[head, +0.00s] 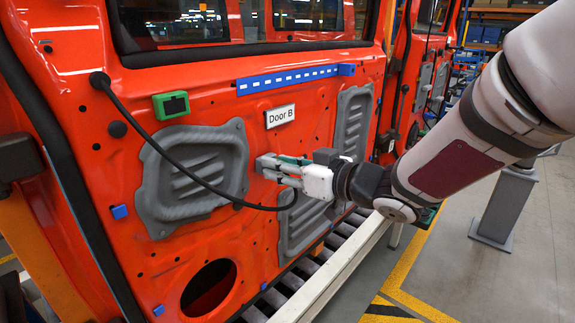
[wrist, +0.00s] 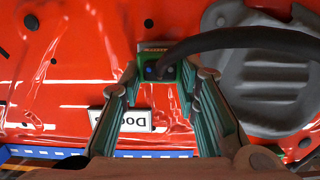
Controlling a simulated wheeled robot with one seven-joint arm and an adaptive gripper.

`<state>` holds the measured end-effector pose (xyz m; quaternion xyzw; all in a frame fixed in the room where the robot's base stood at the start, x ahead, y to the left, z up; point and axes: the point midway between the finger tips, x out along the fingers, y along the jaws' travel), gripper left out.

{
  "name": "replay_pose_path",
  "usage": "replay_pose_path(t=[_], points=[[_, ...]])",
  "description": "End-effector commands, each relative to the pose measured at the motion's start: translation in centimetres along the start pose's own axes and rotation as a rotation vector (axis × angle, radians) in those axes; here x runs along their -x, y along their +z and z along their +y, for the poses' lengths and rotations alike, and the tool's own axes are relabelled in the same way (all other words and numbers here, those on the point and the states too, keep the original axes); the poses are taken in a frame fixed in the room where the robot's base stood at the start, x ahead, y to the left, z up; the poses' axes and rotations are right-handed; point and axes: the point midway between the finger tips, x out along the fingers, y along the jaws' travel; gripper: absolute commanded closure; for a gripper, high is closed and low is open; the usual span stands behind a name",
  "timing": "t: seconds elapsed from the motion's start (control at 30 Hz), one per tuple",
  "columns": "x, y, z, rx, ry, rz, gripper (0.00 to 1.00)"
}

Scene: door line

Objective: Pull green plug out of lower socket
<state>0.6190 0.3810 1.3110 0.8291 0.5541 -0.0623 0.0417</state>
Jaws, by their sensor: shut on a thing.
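My gripper (head: 266,168) is at the door panel below the "Door B" label, its fingers pointing at the door. In the wrist view my fingers (wrist: 158,76) are closed on the sides of the green plug (wrist: 165,72), where the black cable (wrist: 225,40) ends. A green-framed box with a dark face (head: 171,105) is higher on the door, to the left.
The black cable hangs from the door's upper left across a grey ribbed panel (head: 194,178) to my gripper. A second grey panel (head: 354,122) is to the right. A blue strip (head: 290,80) runs above the label (head: 280,116). A pale rail (head: 335,272) runs below the door.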

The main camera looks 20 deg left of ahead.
Motion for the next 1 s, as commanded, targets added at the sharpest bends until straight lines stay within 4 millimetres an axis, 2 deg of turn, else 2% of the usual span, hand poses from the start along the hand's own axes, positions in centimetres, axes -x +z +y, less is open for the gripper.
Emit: replay_pose_path(t=[1.0], points=[[1.2, 0.2, 0.1, 0.0, 0.001, -0.001, 1.0]])
